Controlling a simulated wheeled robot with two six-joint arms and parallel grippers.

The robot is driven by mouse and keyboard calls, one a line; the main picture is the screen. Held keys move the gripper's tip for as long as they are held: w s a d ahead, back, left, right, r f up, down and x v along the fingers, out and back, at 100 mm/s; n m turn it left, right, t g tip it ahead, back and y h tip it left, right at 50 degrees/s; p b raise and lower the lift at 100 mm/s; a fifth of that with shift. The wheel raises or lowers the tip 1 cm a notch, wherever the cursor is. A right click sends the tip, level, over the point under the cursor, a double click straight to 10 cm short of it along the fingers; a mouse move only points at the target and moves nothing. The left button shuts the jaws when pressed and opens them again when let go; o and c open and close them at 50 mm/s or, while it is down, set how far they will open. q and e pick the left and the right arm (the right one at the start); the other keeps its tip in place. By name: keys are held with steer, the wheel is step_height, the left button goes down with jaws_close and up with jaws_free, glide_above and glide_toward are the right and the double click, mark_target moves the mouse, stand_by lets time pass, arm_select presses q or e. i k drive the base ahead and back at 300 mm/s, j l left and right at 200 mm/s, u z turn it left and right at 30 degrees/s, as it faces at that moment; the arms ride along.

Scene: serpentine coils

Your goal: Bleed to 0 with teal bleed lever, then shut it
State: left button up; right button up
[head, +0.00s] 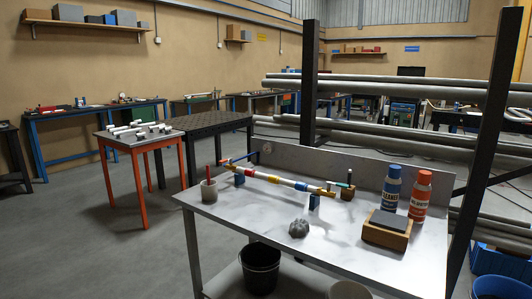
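A pipe assembly (285,182) with white, red, yellow and blue sections lies across the grey metal bench (240,212), raised on blue supports. A small teal piece (341,185), which looks like the bleed lever, sits near the pipe's right end beside a small brown block. It is too small to tell its position. A blue bar (240,157) slants up at the pipe's left end, towards a small round pale thing (267,148) that may be a gauge; no reading is legible. Neither of my grippers is in view.
A blue-labelled bottle (392,188), an orange bottle (420,196) and a wooden box with a dark top (387,229) stand at the bench's right. A grey lump (299,228) lies in front of the pipe. A cup (209,191) stands left. A black bucket (261,268) is below.

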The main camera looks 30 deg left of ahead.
mark_target(341, 185)
steer(key=i+j+u, duration=0.9)
steer(key=i+j, duration=0.05)
steer(key=i, duration=0.05)
